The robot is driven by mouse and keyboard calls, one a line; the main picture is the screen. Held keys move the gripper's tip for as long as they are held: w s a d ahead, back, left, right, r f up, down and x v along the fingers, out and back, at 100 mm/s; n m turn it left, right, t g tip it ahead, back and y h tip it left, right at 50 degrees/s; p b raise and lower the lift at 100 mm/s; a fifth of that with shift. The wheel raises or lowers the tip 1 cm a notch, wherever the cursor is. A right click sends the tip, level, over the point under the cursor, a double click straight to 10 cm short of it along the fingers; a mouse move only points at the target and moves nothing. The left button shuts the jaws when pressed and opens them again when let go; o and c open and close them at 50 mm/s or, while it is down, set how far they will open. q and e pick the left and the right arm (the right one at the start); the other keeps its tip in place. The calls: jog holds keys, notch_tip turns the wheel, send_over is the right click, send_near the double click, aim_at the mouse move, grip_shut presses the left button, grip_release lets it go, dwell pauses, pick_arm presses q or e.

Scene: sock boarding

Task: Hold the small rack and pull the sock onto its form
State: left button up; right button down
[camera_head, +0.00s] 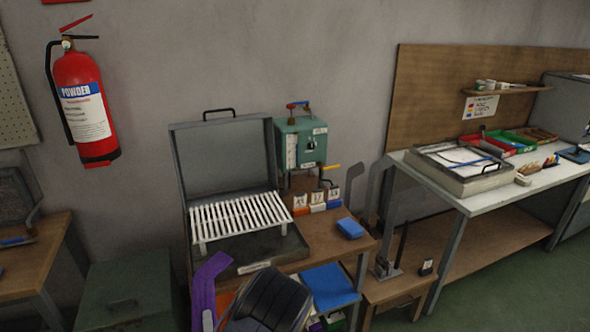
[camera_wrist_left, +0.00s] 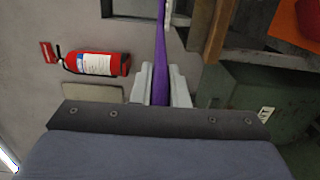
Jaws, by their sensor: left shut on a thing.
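A flat purple sock (camera_head: 204,288) stands upright at the lower middle of the head view, its bent foot end at the top. My left gripper (camera_head: 208,320) is shut on its lower part, and my dark wrist is beside it on the right. In the left wrist view the purple sock (camera_wrist_left: 161,60) shows edge-on as a narrow strip between the pale fingers of my left gripper (camera_wrist_left: 161,88). Whether a form is inside it I cannot tell. A small rack (camera_head: 386,269) with a dark upright stands on a low wooden stand. My right gripper is not in view.
An open grey box (camera_head: 222,150) with a white slatted grille (camera_head: 238,217) is on the wooden table behind the sock. A green machine (camera_head: 300,145), blue block (camera_head: 350,228) and grey foot-shaped boards (camera_head: 375,190) are near. A white workbench (camera_head: 470,204) is at right.

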pick_arm(q)
jog(key=m+h, duration=0.1)
jog(key=s+f+m+h, duration=0.1)
jog(key=h, duration=0.1)
jog(key=shift+s+f+t, duration=0.1)
jog(key=shift+s+t, duration=0.1)
jog(key=shift+t, duration=0.1)
jog(key=shift+s+d+f+m+h, duration=0.15)
jog(key=shift+s+m+h, duration=0.2)
jog(key=shift+h, duration=0.3)
jog(key=shift+s+d+f+m+h, duration=0.15)
jog(key=shift+s+m+h, duration=0.1)
jog(key=shift+m+h, duration=0.3)
jog(key=shift+r, duration=0.1)
